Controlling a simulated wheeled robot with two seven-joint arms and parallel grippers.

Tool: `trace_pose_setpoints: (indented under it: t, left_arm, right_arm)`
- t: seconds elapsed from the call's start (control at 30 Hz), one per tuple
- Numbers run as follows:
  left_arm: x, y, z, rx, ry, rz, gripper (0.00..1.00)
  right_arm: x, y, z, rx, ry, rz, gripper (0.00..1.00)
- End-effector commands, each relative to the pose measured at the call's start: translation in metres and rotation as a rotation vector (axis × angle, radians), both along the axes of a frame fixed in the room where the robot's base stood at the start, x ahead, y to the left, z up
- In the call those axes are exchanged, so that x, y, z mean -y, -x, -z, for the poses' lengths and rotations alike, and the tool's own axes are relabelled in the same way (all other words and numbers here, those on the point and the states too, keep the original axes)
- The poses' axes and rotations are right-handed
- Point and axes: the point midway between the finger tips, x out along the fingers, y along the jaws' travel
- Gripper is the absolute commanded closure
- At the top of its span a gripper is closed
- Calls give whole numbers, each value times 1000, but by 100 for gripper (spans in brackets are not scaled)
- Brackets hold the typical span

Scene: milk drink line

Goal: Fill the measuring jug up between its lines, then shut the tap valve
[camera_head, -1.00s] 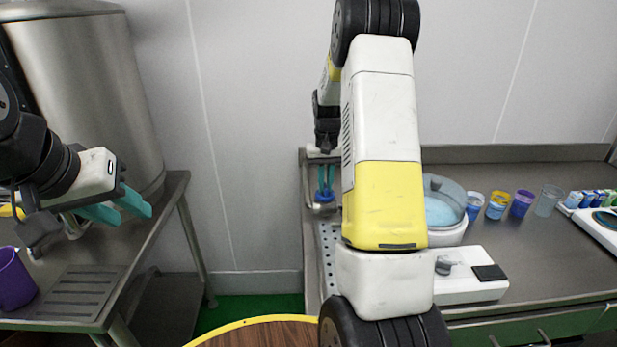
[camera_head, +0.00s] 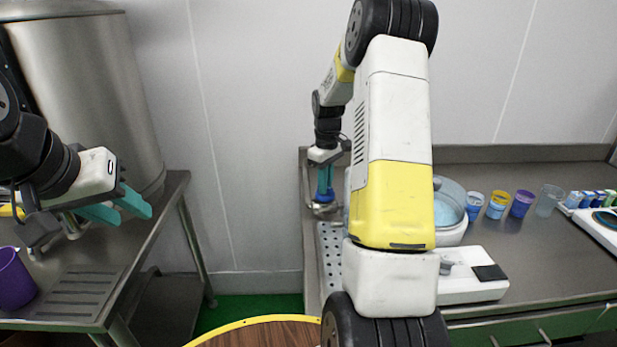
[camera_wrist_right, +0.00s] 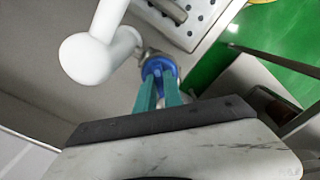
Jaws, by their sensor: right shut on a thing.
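My right gripper (camera_head: 324,186) is at the back left corner of the right counter, pointing down. Its teal fingers, seen in the right wrist view (camera_wrist_right: 158,92), are shut on a blue part (camera_wrist_right: 158,66), which looks like the tap valve's handle. A white rounded pipe (camera_wrist_right: 90,58) is beside it in that view. My left gripper (camera_head: 118,207) is open and empty in front of the steel tank. I cannot make out the measuring jug; my right arm hides part of the counter.
A perforated drain plate (camera_head: 331,245) lies along the right counter's left edge. A lidded white pot (camera_head: 450,236), several cups (camera_head: 497,204) and a white scale (camera_head: 478,285) stand right of my arm. A purple cup (camera_head: 14,280) is on the left table.

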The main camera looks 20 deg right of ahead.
Motion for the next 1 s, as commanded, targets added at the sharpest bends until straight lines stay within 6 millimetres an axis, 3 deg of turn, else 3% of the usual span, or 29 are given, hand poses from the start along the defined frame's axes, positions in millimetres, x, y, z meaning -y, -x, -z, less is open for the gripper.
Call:
trace_pose_setpoints:
  t: [0.63,0.67,0.73,1.0]
  left_arm:
    - [0,0,0,0,0,0,64]
    - [0,0,0,0,0,0,64]
    - [0,0,0,0,0,0,64]
    - [0,0,0,0,0,0,64]
  right_arm:
    - [1,0,-1,2,1,-49,100]
    - [1,0,-1,2,1,-49,82]
    - [1,0,-1,2,1,-49,69]
    - [0,0,0,1,1,-49,66]
